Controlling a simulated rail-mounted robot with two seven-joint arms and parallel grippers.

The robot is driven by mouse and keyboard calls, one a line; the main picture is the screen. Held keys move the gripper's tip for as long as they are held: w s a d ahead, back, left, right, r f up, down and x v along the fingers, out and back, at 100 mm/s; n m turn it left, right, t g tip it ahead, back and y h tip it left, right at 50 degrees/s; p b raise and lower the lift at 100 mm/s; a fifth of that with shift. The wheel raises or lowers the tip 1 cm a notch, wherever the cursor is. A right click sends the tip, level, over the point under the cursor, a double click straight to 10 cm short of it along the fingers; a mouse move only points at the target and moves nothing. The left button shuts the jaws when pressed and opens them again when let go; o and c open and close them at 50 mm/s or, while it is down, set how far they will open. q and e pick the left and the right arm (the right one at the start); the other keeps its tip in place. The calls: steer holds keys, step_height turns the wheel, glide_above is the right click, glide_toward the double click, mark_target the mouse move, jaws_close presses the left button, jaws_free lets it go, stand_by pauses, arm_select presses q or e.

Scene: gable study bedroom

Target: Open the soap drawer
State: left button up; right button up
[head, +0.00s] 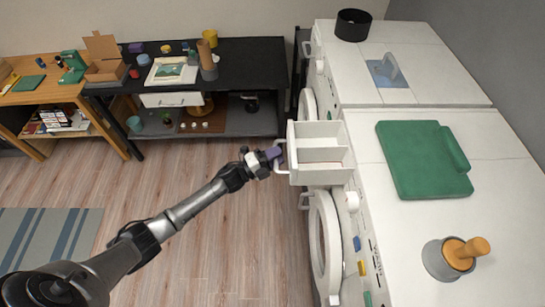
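The soap drawer (318,174) is a white tray with compartments. It stands pulled out to the left from the front of the nearer white washing machine, with its inside showing from above. Its white bar handle (279,169) is on the drawer's left face. My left gripper (274,154), with purple fingertips, is at the handle and looks closed around its upper part. The fingertips are small here, and part of the handle is hidden behind them. My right gripper is not in view.
The washing machine's round door (326,246) is below the drawer. A green board (424,160) and a grey pot with an orange-brown pestle-like piece (449,258) are on top. A black desk (240,66) stands at the back.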

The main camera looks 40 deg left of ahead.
arm_select(q)
steer(key=b+v, duration=0.1)
steer(key=v, duration=1.2)
steer(key=shift+s+a+b, duration=0.2)
steer(key=shift+s+b, duration=0.1)
steer(key=shift+s, duration=0.05)
